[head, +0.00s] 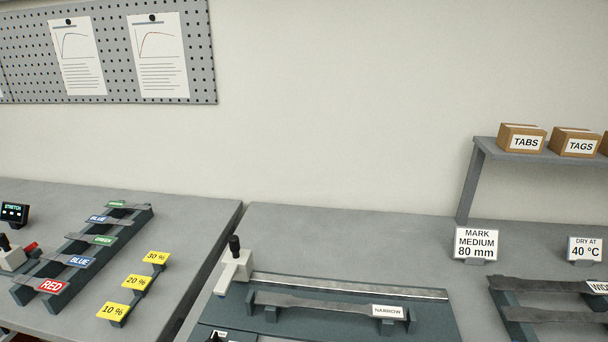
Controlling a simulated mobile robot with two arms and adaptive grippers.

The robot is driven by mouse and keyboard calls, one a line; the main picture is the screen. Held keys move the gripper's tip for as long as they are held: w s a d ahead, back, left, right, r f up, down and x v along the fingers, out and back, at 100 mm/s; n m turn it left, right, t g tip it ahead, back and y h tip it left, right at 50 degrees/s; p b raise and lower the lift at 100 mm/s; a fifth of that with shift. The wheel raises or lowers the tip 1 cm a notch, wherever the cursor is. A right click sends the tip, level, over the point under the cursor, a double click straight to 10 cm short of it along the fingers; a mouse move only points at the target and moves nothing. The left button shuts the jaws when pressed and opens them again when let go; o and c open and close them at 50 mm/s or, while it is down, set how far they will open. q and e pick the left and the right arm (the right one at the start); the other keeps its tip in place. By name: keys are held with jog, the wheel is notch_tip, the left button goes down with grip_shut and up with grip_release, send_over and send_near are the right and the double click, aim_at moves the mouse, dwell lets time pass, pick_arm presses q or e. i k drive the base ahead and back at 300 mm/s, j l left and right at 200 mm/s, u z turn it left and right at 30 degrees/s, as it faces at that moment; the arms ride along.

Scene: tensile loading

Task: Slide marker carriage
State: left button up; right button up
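The marker carriage (235,272) is a pale block with an upright black knob. It stands at the left end of a metal rail (350,287) on a dark green base (430,325). In front of the rail, a grey strip specimen (320,305) labelled NARROW lies across dark supports on the same base. A sign (476,244) reading MARK MEDIUM 80 mm stands behind the base to the right. Neither of my grippers shows in the head view. The base's front part is cut off by the lower edge.
More specimens rest on a rack (510,300) at right, near a DRY AT 40 °C sign (585,249). A shelf (540,148) with boxes stands behind. The left table has a rack of coloured labels (80,261) and yellow percent tags (136,282). A gap separates the tables.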

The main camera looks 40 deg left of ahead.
aim_at(238, 264)
jog(key=u, duration=1.85)
jog(key=k+j+u, duration=0.1)
jog(key=u, duration=0.2)
